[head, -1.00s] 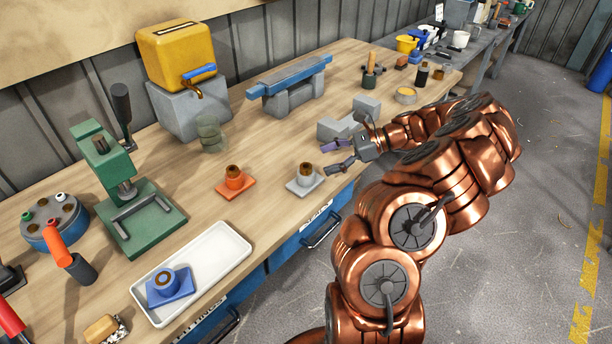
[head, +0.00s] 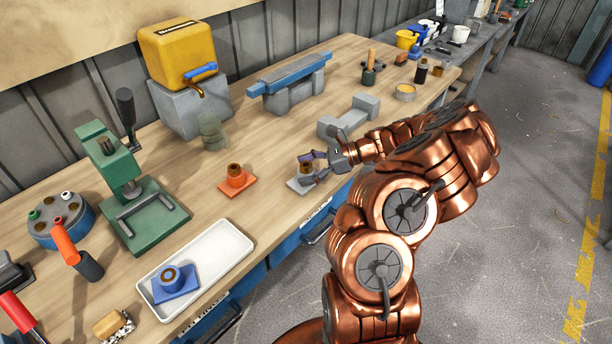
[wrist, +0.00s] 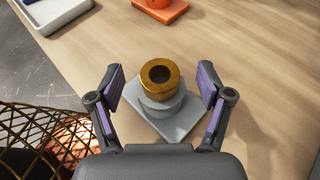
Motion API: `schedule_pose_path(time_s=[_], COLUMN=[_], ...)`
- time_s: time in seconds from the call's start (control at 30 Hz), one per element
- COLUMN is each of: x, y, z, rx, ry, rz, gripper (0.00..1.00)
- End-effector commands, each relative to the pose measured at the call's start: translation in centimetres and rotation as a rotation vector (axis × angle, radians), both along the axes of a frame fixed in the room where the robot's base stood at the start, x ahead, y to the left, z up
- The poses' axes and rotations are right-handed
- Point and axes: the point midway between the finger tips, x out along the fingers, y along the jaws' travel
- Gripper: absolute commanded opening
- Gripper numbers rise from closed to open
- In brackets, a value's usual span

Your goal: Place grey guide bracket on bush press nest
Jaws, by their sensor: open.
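The grey guide bracket (wrist: 176,120) has a square base, a round collar and a brass bush on top. It stands upright on the bench, and in the head view (head: 297,186) my gripper partly hides it. My gripper (wrist: 160,88) is open, with one finger on each side of the bracket's collar and a gap on both sides in the wrist view. In the head view my gripper (head: 312,168) is at the bracket from the right. The green press (head: 148,215) stands at the left of the bench with two dark rails on its base.
An orange bracket (head: 236,179) stands left of the grey one. A white tray (head: 232,243) holds a blue bracket (head: 175,284). A faint greenish stacked shape (head: 212,132) stands behind. A grey block (head: 348,118) lies behind my gripper. Bare bench lies between press and orange bracket.

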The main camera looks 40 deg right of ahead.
Motion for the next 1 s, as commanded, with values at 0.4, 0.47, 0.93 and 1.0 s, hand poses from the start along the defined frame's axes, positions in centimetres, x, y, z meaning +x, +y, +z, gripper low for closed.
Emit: schedule_pose_path(time_s=[0.4,0.47,0.93,1.0], x=[0.0,0.0,0.01,0.01], y=[-0.08,-0.08,-0.1,-0.1], z=[0.03,0.02,0.07,0.07], rx=[-0.001,-0.002,-0.001,-0.001], ry=[-0.001,-0.001,-0.001,-0.001], rz=[-0.001,-0.001,-0.001,-0.001], gripper=[0.47,0.41,0.0,0.0])
